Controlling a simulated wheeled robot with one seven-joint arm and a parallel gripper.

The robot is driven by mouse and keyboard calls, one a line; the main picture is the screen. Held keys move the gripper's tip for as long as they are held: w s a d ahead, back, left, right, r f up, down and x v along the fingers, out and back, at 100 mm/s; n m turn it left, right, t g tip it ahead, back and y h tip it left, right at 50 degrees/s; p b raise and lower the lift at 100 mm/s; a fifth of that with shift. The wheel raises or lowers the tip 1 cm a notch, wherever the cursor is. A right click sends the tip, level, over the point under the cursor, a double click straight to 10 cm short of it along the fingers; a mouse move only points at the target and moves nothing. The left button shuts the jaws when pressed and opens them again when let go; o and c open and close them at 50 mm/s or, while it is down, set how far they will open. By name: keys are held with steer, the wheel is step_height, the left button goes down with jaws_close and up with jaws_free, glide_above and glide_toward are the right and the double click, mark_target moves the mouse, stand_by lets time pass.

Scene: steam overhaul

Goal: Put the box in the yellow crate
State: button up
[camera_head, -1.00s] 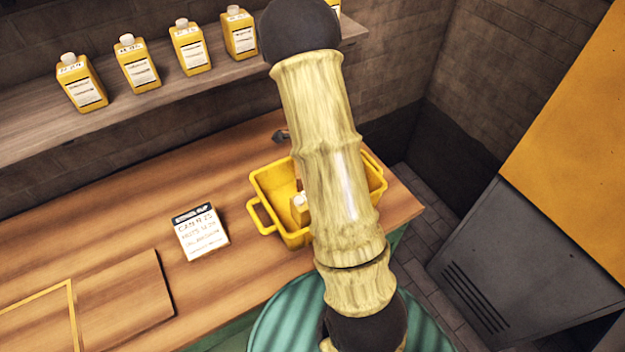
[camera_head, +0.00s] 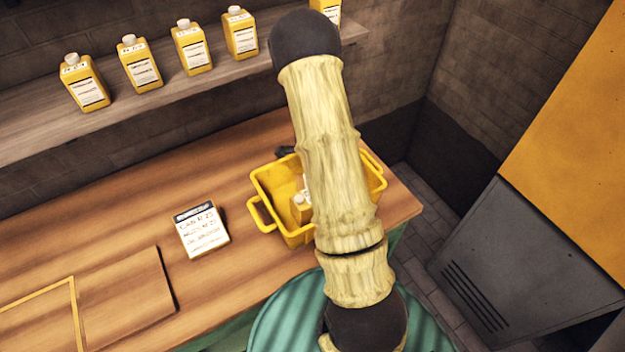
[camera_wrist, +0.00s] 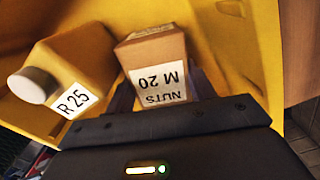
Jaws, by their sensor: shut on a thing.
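The box (camera_wrist: 155,48) is a small brown carton with a white label reading NUTS M 20. My gripper (camera_wrist: 161,90) is shut on it, with a dark finger on each side. The yellow crate (camera_head: 262,190) stands on the bench near its right end, and its yellow wall (camera_wrist: 240,55) fills much of the wrist view. The box is over or inside the crate; whether it touches the floor I cannot tell. A yellow can (camera_wrist: 70,62) labelled R 25 is in the crate, left of the box in the wrist view. My arm hides much of the crate in the head view.
A label card (camera_head: 201,231) reading CAN R 25 and NUTS lies on the bench (camera_head: 120,215) left of the crate. Several yellow cans (camera_head: 138,66) stand on the shelf (camera_head: 30,125) behind. A dark panel with slots (camera_head: 520,285) is at the right.

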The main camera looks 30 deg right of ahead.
steer(key=shift+f, duration=0.2)
steer(key=o, duration=1)
steer(key=shift+r, duration=0.1)
step_height(320, 180, up, 12)
steer(key=shift+r+b, duration=0.1)
steer(key=shift+b, duration=0.6)
